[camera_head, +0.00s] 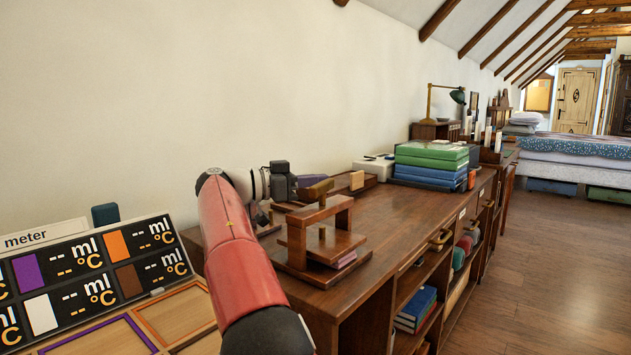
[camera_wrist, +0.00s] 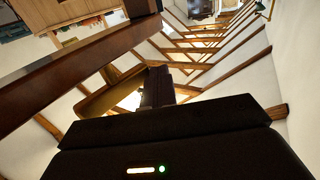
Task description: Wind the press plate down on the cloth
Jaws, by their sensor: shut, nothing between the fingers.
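The wooden press (camera_head: 322,212) stands on the dark desk in the head view, with a thick top beam over a flat plate (camera_head: 338,243) and a base. A pinkish folded edge, likely the cloth (camera_head: 347,260), shows low at the press's right side. An olive-brown bar, likely the press handle (camera_head: 316,190), lies above the beam. My gripper (camera_head: 303,181) is shut and empty beside this bar; I cannot tell whether they touch. In the wrist view, the dark closed fingers (camera_wrist: 158,86) are in front of a brownish bar (camera_wrist: 108,98).
A wooden tray with a small block (camera_head: 357,180) lies behind the press. Green and blue boxes (camera_head: 431,162) are stacked farther right. A meter board (camera_head: 92,265) stands at the left. The desk top (camera_head: 395,215) right of the press is clear.

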